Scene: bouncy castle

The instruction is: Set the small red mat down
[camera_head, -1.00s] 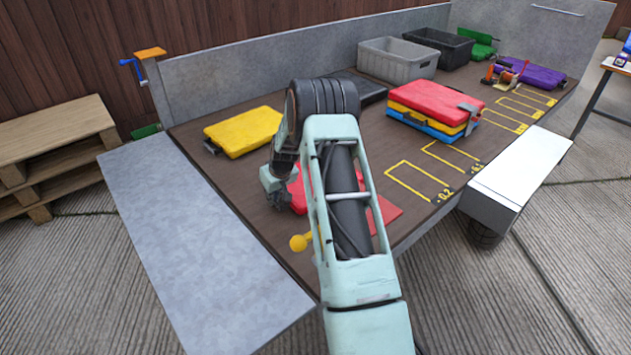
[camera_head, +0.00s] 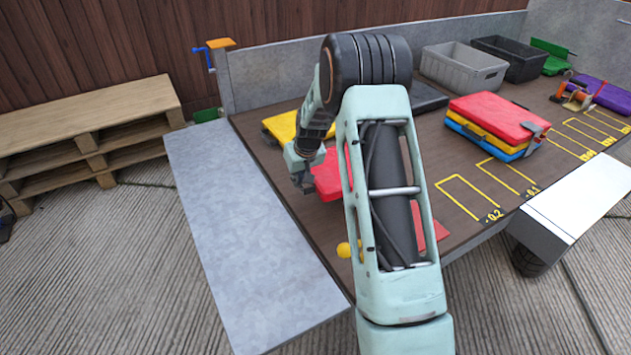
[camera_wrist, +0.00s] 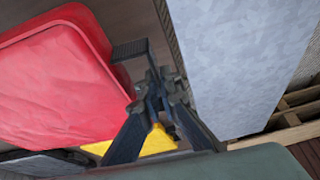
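The small red mat (camera_head: 327,178) is partly hidden behind my arm in the head view. In the wrist view the red mat (camera_wrist: 50,80) fills the left side, with a dark strap-like handle (camera_wrist: 130,50) at its edge. My gripper (camera_head: 303,186) is at the mat's left edge, over the left part of the brown table (camera_head: 285,172). In the wrist view my gripper (camera_wrist: 160,85) has its fingers close together on the handle. The gap between mat and table is not clear. A flat red patch (camera_head: 432,232) shows on the table right of my arm.
A yellow mat (camera_head: 281,127) lies behind my gripper. A red, yellow and blue mat stack (camera_head: 495,115) stands to the right near yellow outlines (camera_head: 468,195). Grey and black crates (camera_head: 463,68) stand behind. A grey metal sheet (camera_head: 240,220) borders the table's left side. A yellow knob (camera_head: 344,250) shows near the front edge.

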